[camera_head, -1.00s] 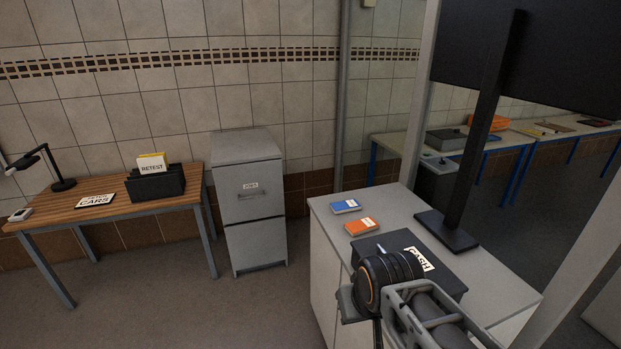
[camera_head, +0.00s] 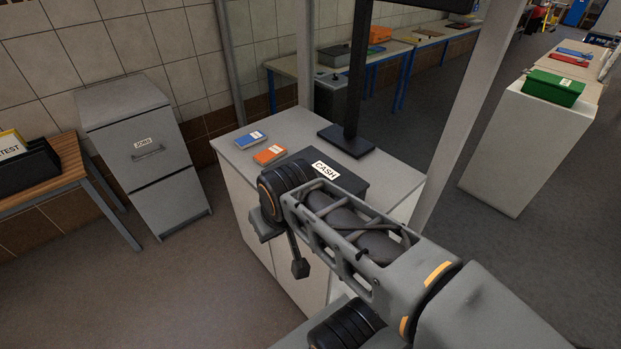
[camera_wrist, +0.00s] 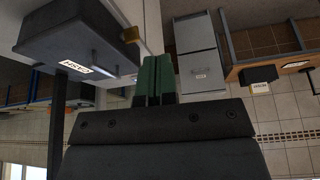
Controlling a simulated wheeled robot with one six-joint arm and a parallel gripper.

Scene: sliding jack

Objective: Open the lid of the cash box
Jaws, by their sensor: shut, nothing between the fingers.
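The cash box (camera_head: 349,182) is dark grey with a white CASH label on its top. It lies with its lid shut on the pale counter in the head view, its near side partly hidden by my arm. In the wrist view, which is upside down, the cash box (camera_wrist: 70,38) fills the upper left, its label facing the camera. My gripper (camera_wrist: 153,62) shows there with green fingers shut together and nothing between them. The fingers are to the right of the box in that picture and look apart from it. In the head view I cannot make out the fingers.
A blue book (camera_head: 251,140) and an orange book (camera_head: 269,154) lie beside the box on the counter (camera_head: 290,128). A monitor stand (camera_head: 347,139) rises behind the box. A grey filing cabinet (camera_head: 146,150) stands left. Another counter with a green box (camera_head: 553,87) is right. Open floor lies between.

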